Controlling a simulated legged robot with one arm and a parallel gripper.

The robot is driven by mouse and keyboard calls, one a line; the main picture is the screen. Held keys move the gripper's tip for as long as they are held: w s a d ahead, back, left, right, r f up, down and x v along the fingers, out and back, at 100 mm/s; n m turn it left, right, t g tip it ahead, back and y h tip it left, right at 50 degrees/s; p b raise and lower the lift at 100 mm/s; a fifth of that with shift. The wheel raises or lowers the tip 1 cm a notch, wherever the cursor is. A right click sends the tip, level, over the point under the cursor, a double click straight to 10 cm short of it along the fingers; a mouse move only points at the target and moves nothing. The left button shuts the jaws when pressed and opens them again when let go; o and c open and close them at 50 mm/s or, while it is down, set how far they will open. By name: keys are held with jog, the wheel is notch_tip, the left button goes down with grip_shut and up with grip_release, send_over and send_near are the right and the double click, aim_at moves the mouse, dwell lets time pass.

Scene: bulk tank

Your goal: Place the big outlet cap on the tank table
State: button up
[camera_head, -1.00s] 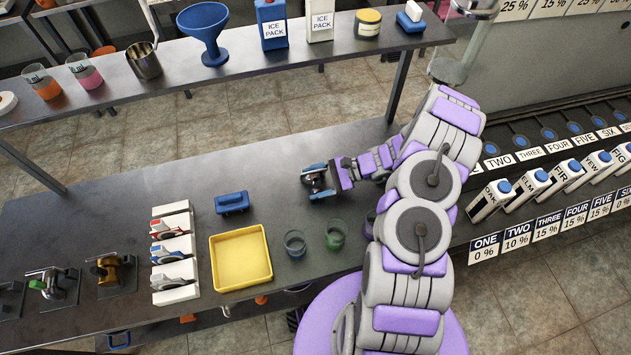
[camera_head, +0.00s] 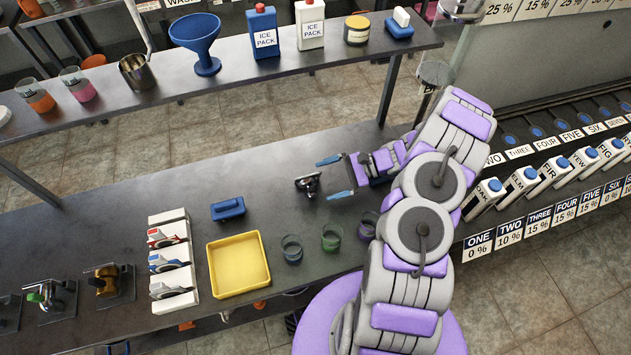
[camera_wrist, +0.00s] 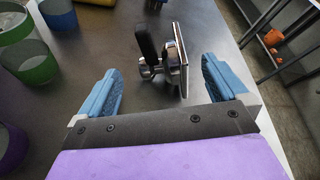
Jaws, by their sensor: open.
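A small dark and metallic fitting (camera_head: 308,184), which looks like the big outlet cap, rests on the dark table (camera_head: 260,180). It also shows in the wrist view (camera_wrist: 160,58), with a black handle, a metal clamp and a flat plate on its right side. My gripper (camera_head: 332,176) is open and empty just to the right of it in the head view. In the wrist view my gripper's two blue fingers (camera_wrist: 162,75) stand wide apart, with the fitting ahead between them and not touching either finger.
A yellow tray (camera_head: 238,264), a blue block (camera_head: 228,209) and three cups, including a green one (camera_head: 331,237), stand nearby. Several devices sit on a white rack (camera_head: 172,262) at left. A raised shelf (camera_head: 215,84) runs along the back. The table behind the fitting is clear.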

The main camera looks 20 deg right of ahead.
jog(key=v, duration=0.4)
jog(key=shift+d+r+p, duration=0.15)
jog(key=shift+d+p, duration=0.15)
jog(key=shift+d, duration=0.05)
jog(key=shift+r, duration=0.2)
jog(key=s+a+r+n+g+h, duration=0.3)
jog(key=s+a+r+n, duration=0.3)
jog(key=r, duration=0.4)
jog(key=s+a+r+n+g+h, duration=0.2)
jog(key=s+a+r+n+g, duration=0.1)
jog(key=a+r, duration=0.5)
jog(key=s+d+r+n+t+h, duration=0.1)
jog(key=s+r+h, duration=0.3)
jog(key=s, duration=0.6)
jog(key=s+d+r+n+t+h, duration=0.1)
jog(key=s+r+n+h, duration=0.3)
jog(key=s, duration=0.6)
jog(key=shift+s+d+r+n+h, duration=0.3)
jog(key=shift+d+r+h, duration=0.1)
jog(key=shift+d+r, duration=0.1)
jog(key=shift+c, duration=0.3)
